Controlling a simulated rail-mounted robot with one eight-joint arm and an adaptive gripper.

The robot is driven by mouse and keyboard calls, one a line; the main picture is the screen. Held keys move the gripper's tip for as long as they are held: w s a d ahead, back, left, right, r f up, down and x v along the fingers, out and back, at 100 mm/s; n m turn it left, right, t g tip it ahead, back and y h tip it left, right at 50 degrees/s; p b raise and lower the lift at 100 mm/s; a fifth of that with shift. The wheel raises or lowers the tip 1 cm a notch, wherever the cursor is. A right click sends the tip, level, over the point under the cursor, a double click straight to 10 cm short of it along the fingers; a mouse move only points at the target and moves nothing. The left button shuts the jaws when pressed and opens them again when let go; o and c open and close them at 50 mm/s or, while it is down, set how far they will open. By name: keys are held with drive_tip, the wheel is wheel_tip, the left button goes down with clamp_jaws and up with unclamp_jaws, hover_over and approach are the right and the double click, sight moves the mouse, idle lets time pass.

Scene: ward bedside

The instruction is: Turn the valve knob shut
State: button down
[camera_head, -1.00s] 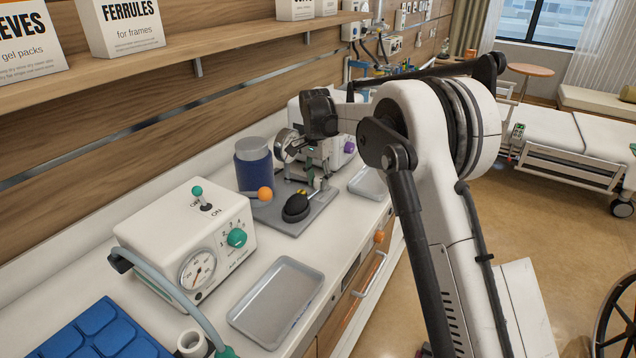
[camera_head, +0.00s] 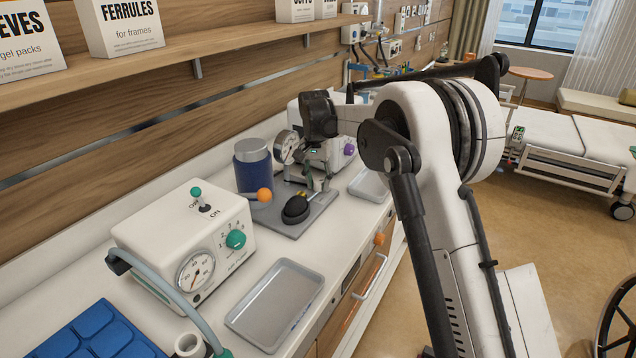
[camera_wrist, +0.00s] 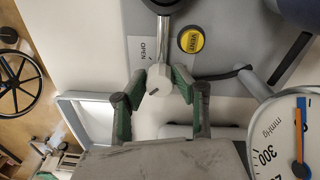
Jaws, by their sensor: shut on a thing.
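The valve knob (camera_wrist: 160,74) is a small pale metal piece on the end of a grey stem in the wrist view. The stem leads to the dark bulb, whose edge shows at the top. My gripper (camera_wrist: 160,86) has its green-padded fingers shut on the knob from both sides. An OPEN label (camera_wrist: 143,48) lies left of the stem and a yellow VENT button (camera_wrist: 191,40) lies right of it. In the head view my gripper (camera_head: 321,184) is just behind the black bulb (camera_head: 296,209); its fingers largely hide the knob there.
The bulb rests on a grey base plate (camera_head: 308,222). A round gauge (camera_head: 286,146), a blue canister (camera_head: 253,172) and an orange ball (camera_head: 264,195) are close by. An empty metal tray (camera_head: 275,305) and a white pump box (camera_head: 170,235) stand nearer on the counter.

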sight(316, 181)
drive_tip(key=c, duration=1.4)
unclamp_jaws()
drive_tip(key=shift+r, duration=0.1)
drive_tip(key=r, duration=1.1)
drive_tip(key=shift+a+r, duration=0.25)
drive_tip(key=shift+r, duration=0.15)
